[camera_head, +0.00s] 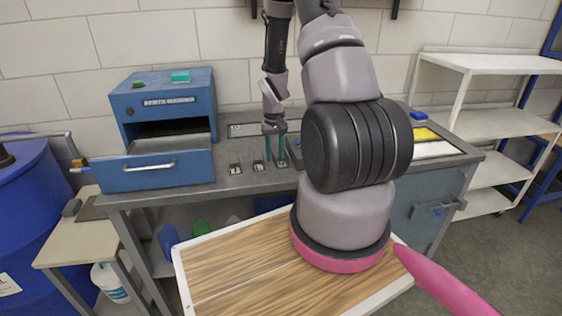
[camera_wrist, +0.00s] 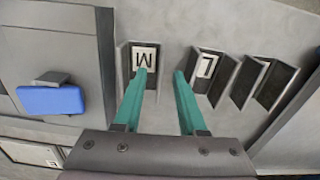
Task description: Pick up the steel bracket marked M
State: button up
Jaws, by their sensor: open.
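The steel bracket marked M (camera_wrist: 130,58) is in the wrist view, an angled grey piece with a white letter plate, lying on the grey bench top. My gripper (camera_wrist: 160,76) is open, with two green fingers. Nothing is between the fingers in a grip. In the head view my gripper (camera_head: 275,150) points down just above the bench beside a row of small brackets (camera_head: 258,165). Their letters are too small to read there.
More angled brackets (camera_wrist: 262,82) stand close on the right in the wrist view. A blue block with a grey part (camera_wrist: 50,98) lies to the left. In the head view, a blue cabinet with an open drawer (camera_head: 155,168) borders the brackets on the left.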

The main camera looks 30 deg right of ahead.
jog(key=shift+f, duration=0.6)
grip_shut()
dwell(1.0)
